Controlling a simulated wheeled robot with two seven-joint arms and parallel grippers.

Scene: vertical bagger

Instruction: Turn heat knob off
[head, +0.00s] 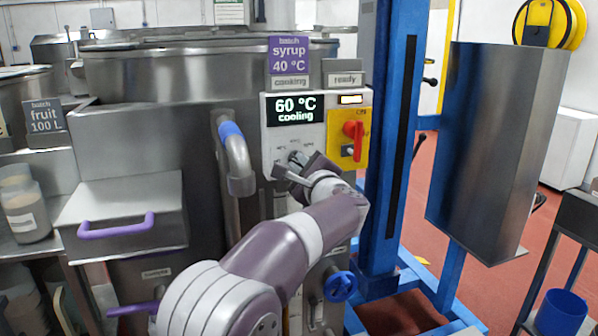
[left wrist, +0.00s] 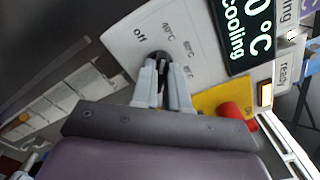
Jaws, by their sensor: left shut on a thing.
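The heat knob (left wrist: 160,58) is dark and sits on a white control panel (head: 276,138). Labels around it in the left wrist view read off and several temperatures. My left gripper (left wrist: 162,75) is shut on the knob, and its fingers hide most of it. In the head view the left gripper (head: 293,165) reaches the panel just below the display. The display (head: 296,108) reads 60 °C and cooling. Which label the knob points to is hidden. My right gripper is not in view.
A red switch (head: 353,130) on a yellow plate is right of the knob. A bent steel pipe with a blue band (head: 232,135) stands to the left. A blue column (head: 392,150) rises at the right. A blue handwheel (head: 340,286) is below.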

